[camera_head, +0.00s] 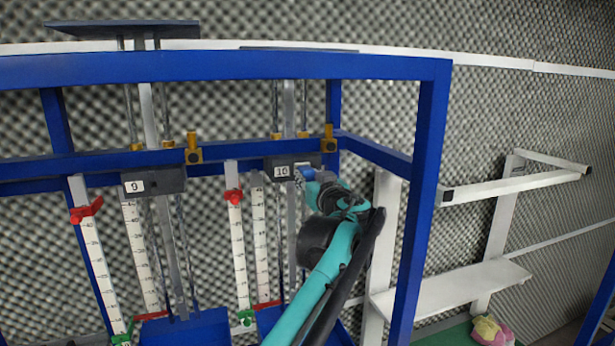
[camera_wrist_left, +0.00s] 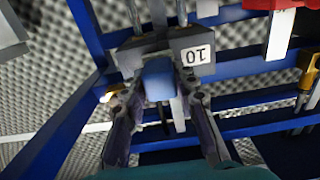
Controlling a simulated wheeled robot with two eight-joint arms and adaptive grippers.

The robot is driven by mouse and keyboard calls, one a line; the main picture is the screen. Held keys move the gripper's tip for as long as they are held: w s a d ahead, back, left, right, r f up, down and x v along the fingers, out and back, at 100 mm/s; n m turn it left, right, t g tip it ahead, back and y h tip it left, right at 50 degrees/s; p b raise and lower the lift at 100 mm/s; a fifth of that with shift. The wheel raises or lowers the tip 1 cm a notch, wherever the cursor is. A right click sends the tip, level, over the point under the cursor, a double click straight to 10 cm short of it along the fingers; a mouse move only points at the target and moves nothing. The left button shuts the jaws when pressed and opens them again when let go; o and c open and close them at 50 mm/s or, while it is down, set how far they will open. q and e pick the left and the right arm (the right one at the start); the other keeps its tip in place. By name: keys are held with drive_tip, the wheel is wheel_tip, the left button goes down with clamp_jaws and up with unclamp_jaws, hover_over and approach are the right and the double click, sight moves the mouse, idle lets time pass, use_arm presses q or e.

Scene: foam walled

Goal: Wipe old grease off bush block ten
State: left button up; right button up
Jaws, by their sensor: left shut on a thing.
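Bush block ten (camera_head: 280,168) is a dark grey block with a white "10" label, sitting on vertical rods inside the blue frame. It also shows in the left wrist view (camera_wrist_left: 140,50), where its label appears upside down. My left gripper (camera_head: 312,176) is at the block's right part, reaching up from below. In the left wrist view its two fingers (camera_wrist_left: 160,92) are shut on a small blue pad (camera_wrist_left: 158,78). The pad is at the block's face; whether it touches cannot be told. No grease can be made out. My right gripper is not in view.
Block nine (camera_head: 153,182) hangs to the left. White scales (camera_head: 238,245) with red and green clamps stand between the rods. A blue post (camera_head: 425,200) rises right of my arm. Further right are a white bench (camera_head: 450,289) and a pink and yellow cloth (camera_head: 492,330).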

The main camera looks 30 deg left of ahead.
sight(309, 177)
use_arm(q)
drive_tip(key=shift+v, duration=2.6)
drive_tip(key=shift+s+d, duration=0.1)
drive_tip(key=v, duration=0.2)
drive_tip(key=shift+s+d+r, duration=0.1)
drive_tip(key=shift+s+d, duration=0.2)
drive_tip(key=shift+w, duration=0.1)
